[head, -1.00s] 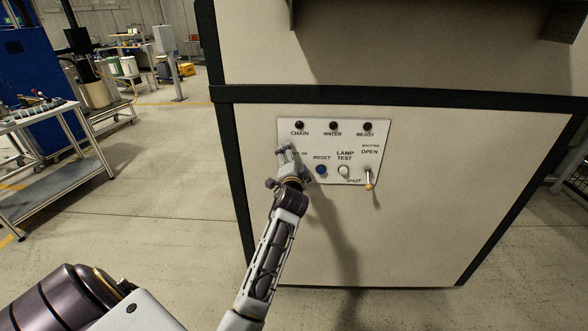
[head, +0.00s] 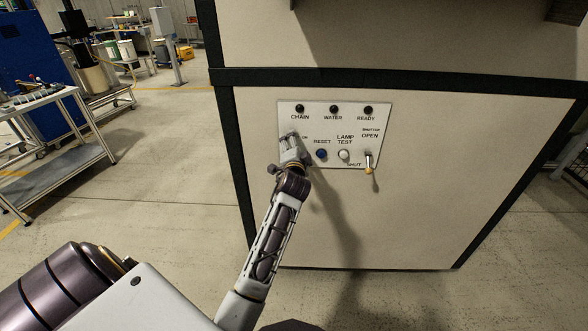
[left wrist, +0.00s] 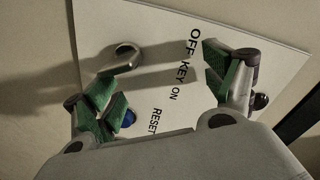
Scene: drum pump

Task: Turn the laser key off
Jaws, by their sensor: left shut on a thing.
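The white control panel (head: 350,112) is on the front of the beige cabinet. My left gripper (head: 290,138) is at its left side, over the key position, and hides most of the key label. In the left wrist view my gripper (left wrist: 160,83) has its green-padded fingers on either side of the OFF KEY ON label (left wrist: 183,66). A curved metal piece, apparently the laser key (left wrist: 126,52), stands at the panel beside the fingers. The gripper is shut on the key, though the contact itself is not clear. The key's exact angle cannot be told. My right gripper is out of view.
Right of my gripper are the blue RESET button (head: 322,154), the white lamp test button (head: 344,155) and the shutter lever (head: 369,163). Three dark lamps, including CHAIN (head: 300,109), line the panel's top. A metal cart (head: 55,165) stands far left; floor between is clear.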

